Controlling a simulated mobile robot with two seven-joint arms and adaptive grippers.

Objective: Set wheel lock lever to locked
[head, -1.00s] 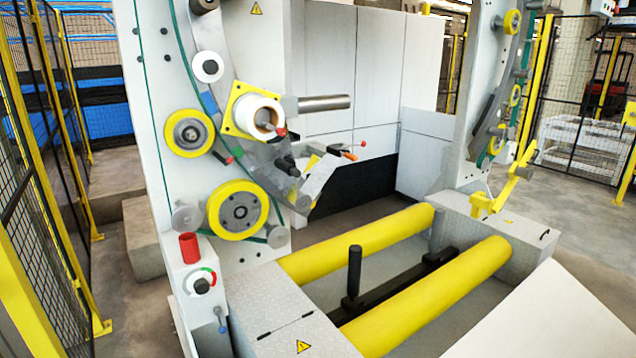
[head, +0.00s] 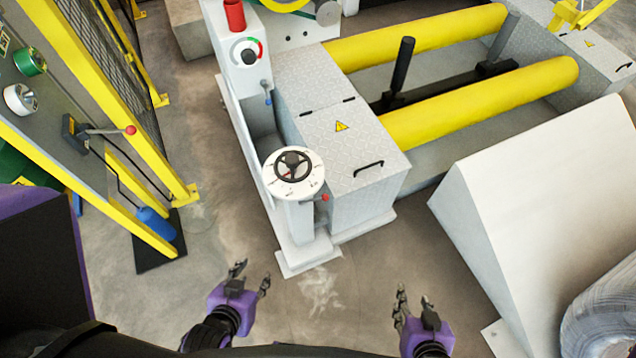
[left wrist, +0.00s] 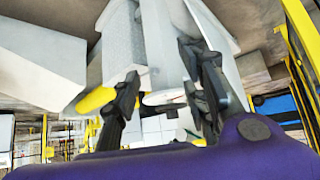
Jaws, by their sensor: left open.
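A handwheel (head: 293,167) with a black rim sits on a white round dial on top of a pale pedestal. A short lever with a red knob (head: 324,198) sticks out to the right just below the dial; it looks like the wheel lock lever. Its lock markings are too small to read. My left gripper (head: 252,275) is open and empty, in front of and below the pedestal, well apart from the lever. Its spread fingers also show in the left wrist view (left wrist: 160,68). My right gripper (head: 413,297) is further right, its fingers apart and empty.
A grey tread-plate box (head: 335,145) stands right of the pedestal. A white sloped block (head: 540,190) fills the right side. At left are a yellow fence post (head: 110,110) and a control panel with another red-knobbed lever (head: 130,130). Bare floor lies before the pedestal.

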